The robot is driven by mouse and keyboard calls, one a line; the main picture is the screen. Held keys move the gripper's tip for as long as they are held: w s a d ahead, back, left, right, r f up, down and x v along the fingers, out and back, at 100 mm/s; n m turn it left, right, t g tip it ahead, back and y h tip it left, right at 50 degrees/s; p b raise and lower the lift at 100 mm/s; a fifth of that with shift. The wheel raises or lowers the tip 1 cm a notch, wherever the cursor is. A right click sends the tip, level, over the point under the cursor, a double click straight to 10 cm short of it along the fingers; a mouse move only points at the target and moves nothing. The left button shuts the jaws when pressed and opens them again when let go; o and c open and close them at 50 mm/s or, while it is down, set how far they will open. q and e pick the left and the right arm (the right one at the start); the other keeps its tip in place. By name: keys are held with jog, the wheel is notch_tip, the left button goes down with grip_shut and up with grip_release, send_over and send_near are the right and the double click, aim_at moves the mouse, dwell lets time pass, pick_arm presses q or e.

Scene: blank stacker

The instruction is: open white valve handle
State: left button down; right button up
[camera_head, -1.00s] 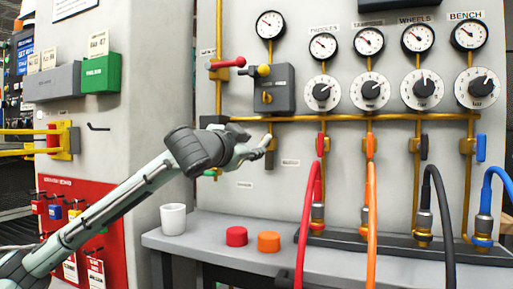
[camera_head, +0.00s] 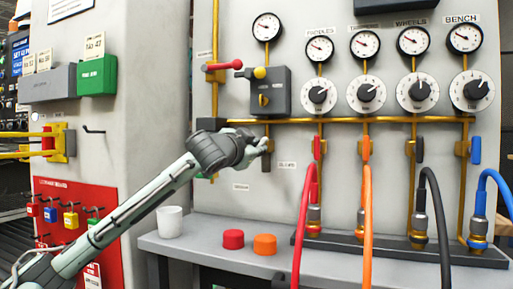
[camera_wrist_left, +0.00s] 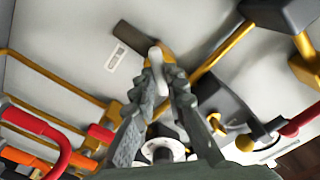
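The white valve handle (camera_wrist_left: 156,58) shows between my left gripper's fingertips in the wrist view. Its rounded white end sticks out past them. My left gripper (camera_wrist_left: 161,84) has its two fingers drawn together on either side of the handle and looks shut on it. In the head view the left gripper (camera_head: 262,146) is at the brass valve (camera_head: 267,161) below the horizontal yellow pipe, and the fingers mostly hide the handle there. The valve's lower end is dark. My right gripper is not in view.
A grey box with a yellow knob (camera_head: 264,99) and a red lever (camera_head: 224,65) sit above the gripper. Hoses, including a red one (camera_head: 305,215), hang to the right. A white cup (camera_head: 170,221), a red cap (camera_head: 233,239) and an orange cap (camera_head: 265,244) stand on the shelf.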

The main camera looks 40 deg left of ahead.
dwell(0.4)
pick_arm(q)
jog(key=shift+n+p, duration=0.3)
jog(key=shift+n, duration=3.6)
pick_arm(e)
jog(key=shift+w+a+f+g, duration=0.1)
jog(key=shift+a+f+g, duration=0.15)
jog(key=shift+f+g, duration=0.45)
pick_arm(q)
jog(key=c, duration=1.6)
grip_release()
jog(key=shift+o, duration=0.2)
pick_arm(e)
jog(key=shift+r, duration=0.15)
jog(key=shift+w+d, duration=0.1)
